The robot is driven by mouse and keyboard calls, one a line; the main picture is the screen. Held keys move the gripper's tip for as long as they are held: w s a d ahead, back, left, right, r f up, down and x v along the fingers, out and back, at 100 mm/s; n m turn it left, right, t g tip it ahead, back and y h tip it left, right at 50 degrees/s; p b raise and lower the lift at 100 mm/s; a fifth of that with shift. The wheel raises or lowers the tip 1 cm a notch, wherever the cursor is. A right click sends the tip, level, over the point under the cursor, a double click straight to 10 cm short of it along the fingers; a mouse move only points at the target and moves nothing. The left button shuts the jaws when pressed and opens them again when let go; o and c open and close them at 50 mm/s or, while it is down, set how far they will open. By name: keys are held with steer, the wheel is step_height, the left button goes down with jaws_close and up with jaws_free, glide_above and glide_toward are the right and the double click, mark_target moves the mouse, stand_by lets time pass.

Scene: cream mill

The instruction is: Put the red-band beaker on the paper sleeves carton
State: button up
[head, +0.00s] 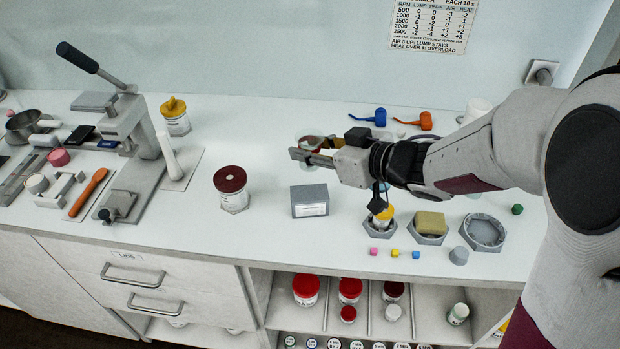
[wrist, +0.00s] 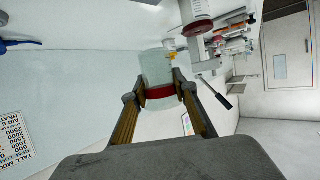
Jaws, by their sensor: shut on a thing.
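The red-band beaker (wrist: 156,66) is a pale, see-through cup with a red band, seen in the wrist view between my fingers. My gripper (wrist: 160,93) is shut on it around the band. In the head view my gripper (head: 312,156) is behind and above a grey box (head: 309,202). The beaker (head: 311,142) is mostly hidden there by the fingers; its red part shows. The grey box has a small white label, too small to read, and looks like the paper sleeves carton. Its top is bare.
A dark-red-lidded jar (head: 231,188) stands left of the box. A lever press (head: 130,130) is farther left. Grey holders, one with a tan block (head: 430,221), stand to the right. Blue (head: 379,117) and orange (head: 426,121) scoop-like things lie behind. The counter in front of the box is clear.

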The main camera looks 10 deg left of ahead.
mark_target(317, 166)
steer(key=shift+f, duration=2.1)
steer(key=shift+f, duration=0.1)
steer(key=shift+f, duration=1.75)
steer(key=shift+f, duration=0.15)
steer(key=o, duration=1.1)
steer(key=shift+c, duration=0.2)
steer(key=shift+s+d+r, duration=0.1)
steer(key=shift+d+r, duration=0.1)
steer(key=shift+r, duration=0.05)
steer(key=v, duration=1.1)
steer(key=shift+s+d, duration=0.15)
steer(key=shift+d, duration=0.05)
